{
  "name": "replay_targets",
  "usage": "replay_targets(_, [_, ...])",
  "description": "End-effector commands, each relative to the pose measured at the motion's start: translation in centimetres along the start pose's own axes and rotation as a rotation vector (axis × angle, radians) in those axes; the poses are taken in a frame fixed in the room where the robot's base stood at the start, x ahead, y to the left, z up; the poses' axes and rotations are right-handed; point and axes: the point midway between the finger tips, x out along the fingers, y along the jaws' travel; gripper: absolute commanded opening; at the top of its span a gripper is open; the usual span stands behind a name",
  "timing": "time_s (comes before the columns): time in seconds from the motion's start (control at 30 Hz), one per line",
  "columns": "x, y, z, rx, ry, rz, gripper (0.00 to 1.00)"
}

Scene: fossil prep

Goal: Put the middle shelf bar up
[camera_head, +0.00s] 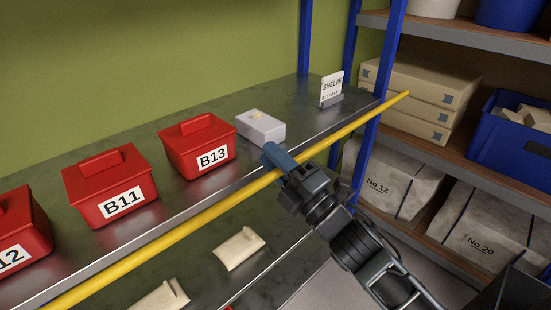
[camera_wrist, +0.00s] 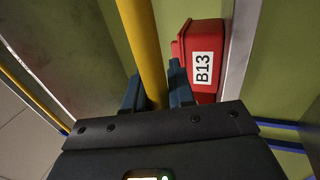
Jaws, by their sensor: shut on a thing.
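The shelf bar (camera_head: 200,220) is a long yellow rod running along the front of the middle shelf (camera_head: 300,92), from the lower left to past the blue post at right. My gripper (camera_head: 277,160) is shut on the bar, toward its right part, with its blue fingers around it. In the wrist view the bar (camera_wrist: 141,45) passes between the two fingers (camera_wrist: 156,90). The bar's right end (camera_head: 406,94) shows near the right post. Its left end is out of view. I cannot tell whether either end rests in a holder.
Red lidded boxes, B11 (camera_head: 110,185) and B13 (camera_head: 197,145), stand behind the bar, with a pale block (camera_head: 260,128) and a sign card (camera_head: 331,88). Wrapped pieces (camera_head: 240,248) lie on the lower shelf. A blue post (camera_head: 378,100) and a loaded rack (camera_head: 440,155) are at right.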

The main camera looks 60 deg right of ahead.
Motion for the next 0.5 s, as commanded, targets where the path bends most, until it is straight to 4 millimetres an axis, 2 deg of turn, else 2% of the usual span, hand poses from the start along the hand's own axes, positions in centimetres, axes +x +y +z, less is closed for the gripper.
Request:
replay_targets(0.03, [-0.35,-1.60,-0.24,0.005,0.000,-0.032,0.00])
replay_targets(0.13, [-0.35,-1.60,-0.24,0.005,0.000,-0.032,0.00])
replay_targets(0.17, [-0.35,-1.60,-0.24,0.005,0.000,-0.032,0.25])
replay_targets(0.37, [-0.30,-1.48,-0.15,0.005,-0.002,-0.029,0.44])
replay_targets(0.5, [-0.25,-1.32,-0.08,0.004,-0.003,-0.026,0.44])
